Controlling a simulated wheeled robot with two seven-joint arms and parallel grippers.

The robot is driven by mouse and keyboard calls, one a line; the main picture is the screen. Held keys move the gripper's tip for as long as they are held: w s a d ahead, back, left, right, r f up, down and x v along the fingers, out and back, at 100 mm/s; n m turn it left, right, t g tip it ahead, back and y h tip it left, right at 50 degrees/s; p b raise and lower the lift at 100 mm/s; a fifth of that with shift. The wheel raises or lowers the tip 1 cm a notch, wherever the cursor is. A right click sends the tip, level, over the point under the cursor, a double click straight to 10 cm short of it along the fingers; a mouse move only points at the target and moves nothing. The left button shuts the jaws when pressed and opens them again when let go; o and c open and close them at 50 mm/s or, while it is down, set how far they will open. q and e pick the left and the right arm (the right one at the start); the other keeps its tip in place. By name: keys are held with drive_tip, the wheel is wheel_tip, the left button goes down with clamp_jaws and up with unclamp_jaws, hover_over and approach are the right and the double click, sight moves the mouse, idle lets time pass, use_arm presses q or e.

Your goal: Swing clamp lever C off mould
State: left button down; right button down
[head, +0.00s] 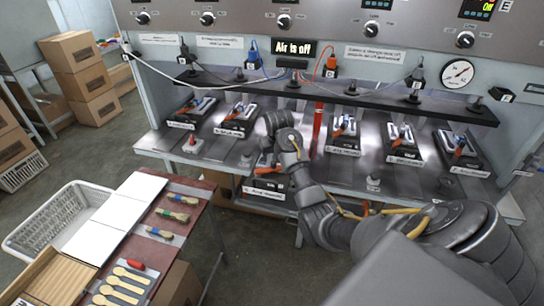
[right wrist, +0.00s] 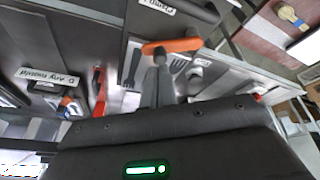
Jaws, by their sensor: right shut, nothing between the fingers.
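Clamp lever C has an orange handle (right wrist: 172,46) that lies across the mould in the right wrist view, beside a label reading "Clamp C" (right wrist: 158,6). The mould under it is a grey plate with fork-like dark shapes (right wrist: 132,68). My right gripper (right wrist: 160,56) is shut and empty, with its fingertips right at the orange handle. I cannot tell whether they touch it. In the head view my right arm reaches over the press bench and hides much of mould C (head: 262,185). My left gripper is not in view.
Mould D with its label (right wrist: 55,80) and its red-orange lever (right wrist: 98,90) are close by. A dark rail (head: 340,97) with cables runs above the moulds. A side table at the left holds spoons (head: 126,283) and white boards (head: 140,187).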

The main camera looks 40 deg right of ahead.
wheel_tip(320, 180, up, 4)
drive_tip(key=w+d, duration=0.2)
drive_tip(key=w, duration=0.1)
drive_tip(key=p, duration=0.2)
hover_over(268, 167)
drive_tip(key=d, duration=0.2)
drive_tip(key=shift+m+y, duration=0.3)
drive_tip(key=f, duration=0.8)
drive_tip(key=shift+s+f, duration=0.25)
drive_tip(key=shift+f, duration=0.05)
drive_tip(key=shift+w+f, duration=0.2)
drive_tip(key=shift+f, duration=0.45)
